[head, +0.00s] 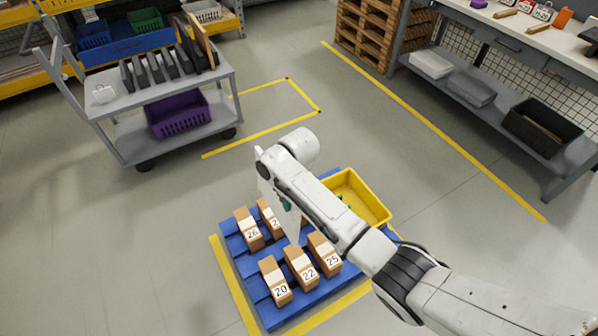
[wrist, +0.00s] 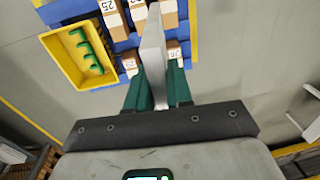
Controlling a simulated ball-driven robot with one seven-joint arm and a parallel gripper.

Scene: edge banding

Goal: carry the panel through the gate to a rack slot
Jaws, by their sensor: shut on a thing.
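My gripper (wrist: 155,88) has green fingers shut on a thin pale panel (wrist: 153,45), which stands on edge between them in the wrist view. In the head view, part of the panel (head: 293,228) hangs below my arm, above the blue pallet; the arm hides much of it and most of the gripper. A rack with several dark upright dividers (head: 157,68) is on the grey cart at the upper left. Brown boards (head: 204,40) stand at its right end. I cannot make out a gate for certain.
Numbered cartons (head: 300,267) stand on the blue pallet (head: 262,309) below my arm, beside a yellow bin (head: 372,197). A purple crate (head: 178,114) is on the cart's lower shelf. A workbench (head: 540,48) is at the right. Open floor lies between the pallet and the cart.

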